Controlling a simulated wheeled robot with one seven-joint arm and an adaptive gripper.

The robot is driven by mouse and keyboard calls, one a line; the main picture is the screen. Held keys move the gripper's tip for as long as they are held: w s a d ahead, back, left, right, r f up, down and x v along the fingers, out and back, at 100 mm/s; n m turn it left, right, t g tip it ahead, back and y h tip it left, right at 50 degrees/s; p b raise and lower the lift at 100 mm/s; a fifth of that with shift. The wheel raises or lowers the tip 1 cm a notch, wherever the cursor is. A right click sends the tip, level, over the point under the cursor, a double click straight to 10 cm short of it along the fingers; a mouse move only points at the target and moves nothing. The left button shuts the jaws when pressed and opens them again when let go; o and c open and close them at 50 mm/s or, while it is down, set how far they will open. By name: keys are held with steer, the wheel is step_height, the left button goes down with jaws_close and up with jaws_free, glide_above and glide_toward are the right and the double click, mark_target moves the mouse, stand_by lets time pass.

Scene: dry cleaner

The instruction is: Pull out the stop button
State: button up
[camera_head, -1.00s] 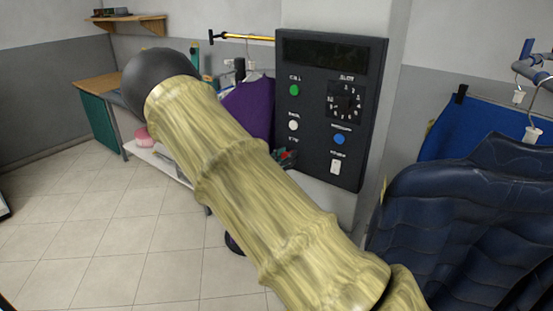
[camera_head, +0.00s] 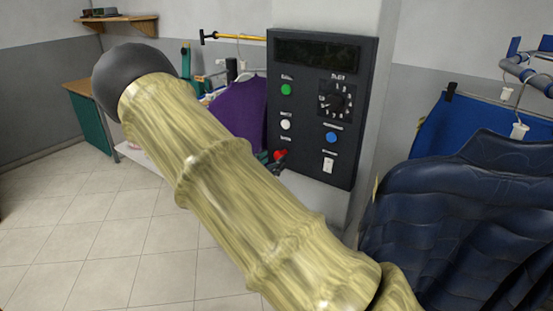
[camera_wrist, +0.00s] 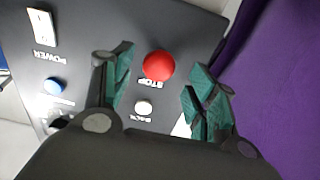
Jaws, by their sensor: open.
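The red round stop button (camera_wrist: 159,65) is on the dark control panel (camera_wrist: 190,30), beside an upside-down "STOP" label in the wrist view. My gripper (camera_wrist: 159,80) is open, with one teal-padded finger on each side of the button. Gaps show between the button and both fingers, and nothing is held. In the head view the red button (camera_head: 278,155) shows at the panel's lower left edge, close to a dark part of my gripper. My arm hides most of the gripper there.
The panel also carries a green button (camera_head: 286,90), a white button (camera_head: 285,124), a blue button (camera_head: 331,137), a dial (camera_head: 336,98) and a white power switch (camera_head: 328,164). A purple garment (camera_head: 240,110) hangs left of the panel. Dark blue garments (camera_head: 460,210) hang at right.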

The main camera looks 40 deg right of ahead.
steer(key=v, duration=0.8)
stand_by(0.4)
steer(key=s+a+f+n+y, duration=0.3)
steer(key=s+f, duration=0.3)
steer(key=f, duration=0.4)
steer(key=s+a+f+n+y, duration=0.2)
steer(key=s+f+n+y, duration=0.3)
steer(key=f, duration=0.5)
steer(key=s+a+f+n+y, duration=0.2)
steer(key=s+a+f, duration=0.1)
steer(key=s+f, duration=0.55)
steer(key=s+a+f+n+g+y, duration=0.1)
steer(key=s+a+f+g+y, duration=0.1)
steer(key=s+a, duration=0.3)
steer(key=s+a+f+n+g+y, duration=0.1)
steer(key=s+a+f+y, duration=0.2)
steer(key=s, duration=0.8)
steer(key=s+a+f+n+g+y, duration=0.2)
steer(key=s+a+f, duration=0.2)
steer(key=s, duration=0.5)
steer(key=a, duration=0.2)
steer(key=shift+a+g, duration=0.3)
steer(key=shift+a, duration=0.05)
